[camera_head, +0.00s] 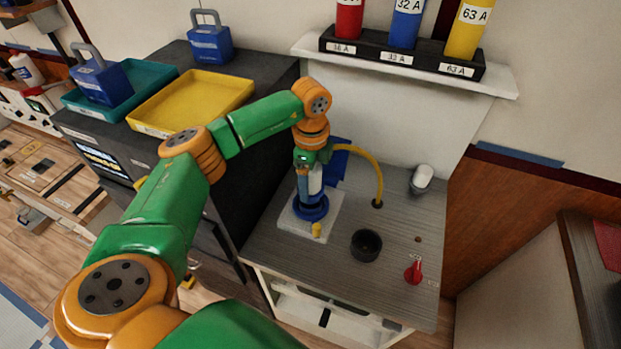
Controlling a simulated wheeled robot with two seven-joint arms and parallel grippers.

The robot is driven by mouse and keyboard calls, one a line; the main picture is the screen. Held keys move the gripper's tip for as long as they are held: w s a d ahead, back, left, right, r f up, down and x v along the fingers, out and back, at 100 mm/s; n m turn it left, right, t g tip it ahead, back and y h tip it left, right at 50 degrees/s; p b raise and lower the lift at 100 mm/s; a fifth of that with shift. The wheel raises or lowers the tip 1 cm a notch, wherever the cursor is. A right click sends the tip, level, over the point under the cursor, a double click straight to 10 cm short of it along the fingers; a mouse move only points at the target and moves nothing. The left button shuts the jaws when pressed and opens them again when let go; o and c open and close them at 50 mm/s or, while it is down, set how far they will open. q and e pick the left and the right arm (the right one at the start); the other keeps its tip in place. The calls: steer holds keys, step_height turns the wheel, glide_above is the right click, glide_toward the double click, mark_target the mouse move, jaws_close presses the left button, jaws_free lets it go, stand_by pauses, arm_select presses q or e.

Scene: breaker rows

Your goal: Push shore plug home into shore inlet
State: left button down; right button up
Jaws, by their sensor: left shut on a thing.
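The shore inlet (311,208) is a blue round socket on a pale square plate on the grey worktop, with a small yellow tab at its front. My left arm reaches over from the left, and its gripper (310,177) points down right above the inlet. A yellow cable (377,173) runs from the plug to a hole in the worktop. The jaws hide where plug and inlet meet, so I cannot tell how deep the plug sits. My right gripper is not in view.
On the worktop (400,290) stand a black round cup (366,244), a red knob (413,271) and a white-topped fitting (421,178). Above is a shelf with red, blue and yellow cylinders (469,28). Yellow (193,103) and teal trays lie on the dark cabinet at left.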

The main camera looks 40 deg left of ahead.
mark_target(311, 193)
arm_select(q)
steer(key=shift+f+b, duration=1.55)
steer(key=shift+f, duration=0.75)
jaws_free()
step_height(311, 193, up, 7)
steer(key=shift+d+r+b, duration=0.1)
steer(key=shift+b, duration=0.75)
